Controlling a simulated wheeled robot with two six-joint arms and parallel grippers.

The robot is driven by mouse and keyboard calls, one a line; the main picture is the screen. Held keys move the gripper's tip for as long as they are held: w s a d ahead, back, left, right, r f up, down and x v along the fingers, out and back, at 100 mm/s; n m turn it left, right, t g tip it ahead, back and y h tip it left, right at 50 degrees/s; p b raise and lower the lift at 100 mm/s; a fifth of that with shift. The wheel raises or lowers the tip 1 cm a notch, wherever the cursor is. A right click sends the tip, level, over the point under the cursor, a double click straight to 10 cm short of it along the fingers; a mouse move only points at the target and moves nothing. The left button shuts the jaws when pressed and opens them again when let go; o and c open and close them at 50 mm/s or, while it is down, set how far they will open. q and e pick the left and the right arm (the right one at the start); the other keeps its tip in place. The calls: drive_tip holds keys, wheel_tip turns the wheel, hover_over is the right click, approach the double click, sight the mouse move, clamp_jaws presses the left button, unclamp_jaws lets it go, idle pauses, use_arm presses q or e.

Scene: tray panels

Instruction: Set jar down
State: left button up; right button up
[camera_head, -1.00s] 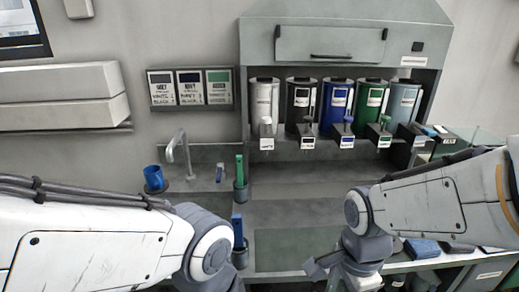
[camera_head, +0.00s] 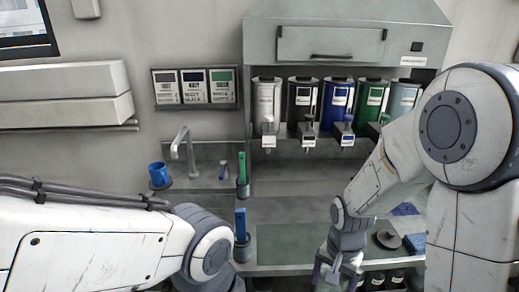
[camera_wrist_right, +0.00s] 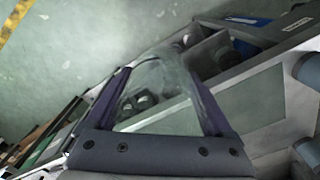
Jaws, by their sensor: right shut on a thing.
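My right gripper (camera_head: 335,279) is low at the front edge of the counter in the head view. In the right wrist view its two dark purple fingers (camera_wrist_right: 163,100) are shut on a clear glass jar (camera_wrist_right: 160,82), which sits between them. Dark round shapes show through the glass. In the head view the jar is hard to make out against the gripper and the counter edge, and I cannot tell whether its base touches anything. My left arm comes in from the left; its gripper is out of the frame.
The grey counter (camera_head: 300,212) has free room at its middle, with a darker green-grey panel (camera_head: 290,243) near the front. A dispenser rack (camera_head: 350,20) holds several colored canisters. A blue cup (camera_head: 158,174) stands by the tap (camera_head: 185,150). Dark lidded containers (camera_head: 376,280) sit below the front edge.

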drive_tip(key=w+d+f+n, duration=0.1)
drive_tip(key=w+f+n, duration=0.3)
drive_tip(key=f+n, duration=0.3)
wheel_tip(320, 180, down, 3)
drive_tip(key=shift+d+f, duration=0.1)
drive_tip(key=shift+d, duration=0.25)
